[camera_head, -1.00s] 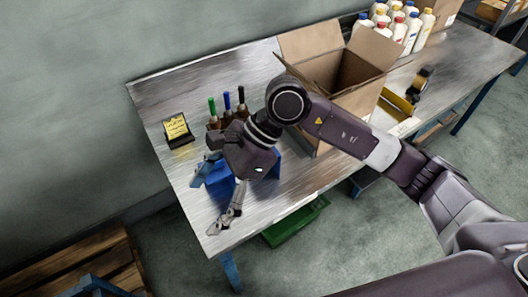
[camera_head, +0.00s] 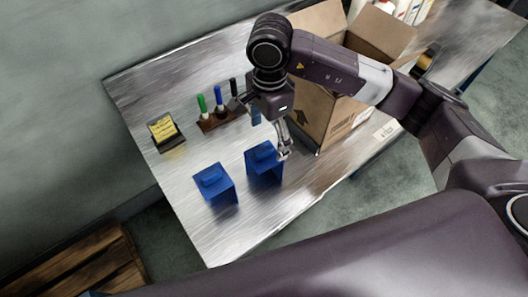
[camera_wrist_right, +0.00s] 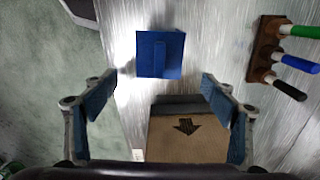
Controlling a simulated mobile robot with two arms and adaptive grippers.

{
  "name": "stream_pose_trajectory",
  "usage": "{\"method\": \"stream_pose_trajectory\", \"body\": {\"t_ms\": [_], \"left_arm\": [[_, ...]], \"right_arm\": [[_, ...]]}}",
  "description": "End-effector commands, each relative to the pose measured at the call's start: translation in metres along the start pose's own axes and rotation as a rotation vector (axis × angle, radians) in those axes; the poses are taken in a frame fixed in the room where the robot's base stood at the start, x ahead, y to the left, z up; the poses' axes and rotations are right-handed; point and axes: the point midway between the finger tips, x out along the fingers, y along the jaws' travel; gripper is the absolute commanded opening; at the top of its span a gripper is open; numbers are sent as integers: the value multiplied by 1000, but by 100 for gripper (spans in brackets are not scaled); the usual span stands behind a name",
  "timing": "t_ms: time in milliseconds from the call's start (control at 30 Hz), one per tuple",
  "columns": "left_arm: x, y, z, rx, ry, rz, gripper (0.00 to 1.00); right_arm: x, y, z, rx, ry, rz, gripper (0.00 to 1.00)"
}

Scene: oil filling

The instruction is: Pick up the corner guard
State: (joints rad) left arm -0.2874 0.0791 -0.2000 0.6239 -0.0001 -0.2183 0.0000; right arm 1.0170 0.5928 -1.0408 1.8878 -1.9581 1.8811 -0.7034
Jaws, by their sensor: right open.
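Two blue corner guards stand on the metal table. The left corner guard (camera_head: 214,183) is near the table's front left edge. The right corner guard (camera_head: 263,160) is close to the cardboard box. My right gripper (camera_head: 270,138) is open and empty, above and just behind the right corner guard in the head view. In the right wrist view one corner guard (camera_wrist_right: 160,53) lies ahead, beyond the open fingertips (camera_wrist_right: 160,80), with nothing between them. I cannot tell contact from the head view. My left gripper is not in view.
An open cardboard box (camera_head: 325,105) stands right beside my right gripper. A wooden pen holder (camera_head: 218,121) with green, blue and black pens is behind. A yellow note pad on a black stand (camera_head: 165,132) is at the left. The table's front left is bare.

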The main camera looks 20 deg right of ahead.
Motion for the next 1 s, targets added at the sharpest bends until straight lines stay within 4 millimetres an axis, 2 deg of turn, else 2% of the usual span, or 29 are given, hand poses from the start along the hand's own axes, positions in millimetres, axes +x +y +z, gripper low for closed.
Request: {"method": "stream_pose_trajectory", "body": {"t_ms": [33, 100, 233, 333, 433, 567, 700, 1000], "left_arm": [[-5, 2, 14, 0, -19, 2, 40], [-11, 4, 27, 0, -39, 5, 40], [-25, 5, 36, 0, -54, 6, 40], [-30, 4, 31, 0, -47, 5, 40], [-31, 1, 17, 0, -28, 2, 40], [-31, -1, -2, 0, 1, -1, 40], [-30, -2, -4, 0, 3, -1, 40], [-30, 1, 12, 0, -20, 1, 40]], "right_arm": [[2, 1, 0, 1, -1, 2, 78], [8, 2, 1, 1, -1, 4, 78], [24, 4, 3, 0, -2, 5, 78], [38, 4, 4, 1, -3, 4, 78], [49, 3, 4, 0, -2, 2, 78], [54, 2, 3, 0, -1, -1, 78], [54, 2, 3, 0, -1, -1, 78], [53, 2, 3, 0, -2, -1, 46]]}}
